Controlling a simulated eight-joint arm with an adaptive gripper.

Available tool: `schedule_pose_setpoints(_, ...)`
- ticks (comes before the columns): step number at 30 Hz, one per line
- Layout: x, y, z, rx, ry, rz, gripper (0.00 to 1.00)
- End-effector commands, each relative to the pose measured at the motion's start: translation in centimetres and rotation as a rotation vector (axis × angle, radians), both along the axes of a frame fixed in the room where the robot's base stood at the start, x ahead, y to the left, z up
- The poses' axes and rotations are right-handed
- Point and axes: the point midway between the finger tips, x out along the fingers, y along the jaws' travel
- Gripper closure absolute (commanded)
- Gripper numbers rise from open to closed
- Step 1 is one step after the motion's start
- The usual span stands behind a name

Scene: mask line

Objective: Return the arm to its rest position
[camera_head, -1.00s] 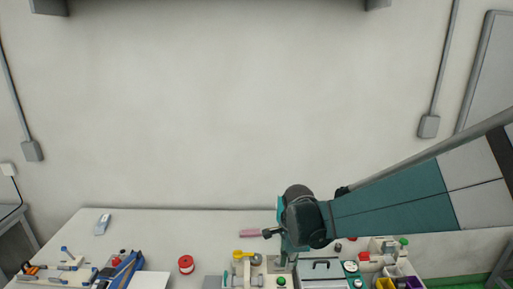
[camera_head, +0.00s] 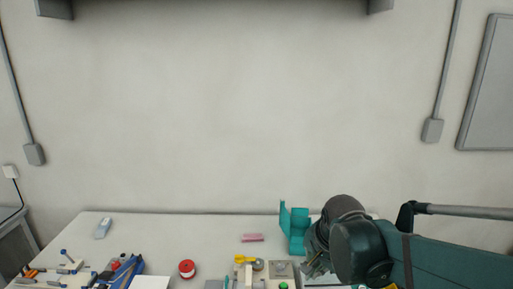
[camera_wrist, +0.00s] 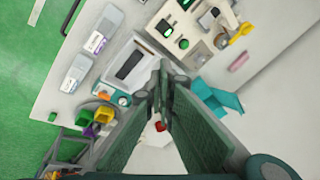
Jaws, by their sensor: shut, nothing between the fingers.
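My gripper (camera_head: 318,262) hangs over the right part of the white table (camera_head: 150,229) in the head view. My dark teal arm reaches in from the right edge and hides the table's right end there. In the wrist view, my gripper (camera_wrist: 163,75) points down at the table, its fingers together and empty. A grey machine with a dark window (camera_wrist: 131,66) lies beside the fingertips in that picture. I cannot tell how high the fingers are above the table.
A teal open box (camera_head: 295,229) stands close left of my gripper. A pink block (camera_head: 252,238), a red spool (camera_head: 187,268) and a blue tool (camera_head: 127,270) lie further left. The wrist view shows yellow, purple and green bins (camera_wrist: 103,115).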

Motion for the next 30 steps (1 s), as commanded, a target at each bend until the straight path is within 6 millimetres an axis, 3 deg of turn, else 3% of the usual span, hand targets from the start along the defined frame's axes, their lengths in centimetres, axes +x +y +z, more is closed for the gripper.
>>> schedule_pose_setpoints(15, -5.5, -2.3, 1.7, -0.135, -0.119, 0.315, 1.0)
schedule_pose_setpoints(30, -10.5, -4.1, 1.9, -0.309, -0.222, 0.607, 1.0)
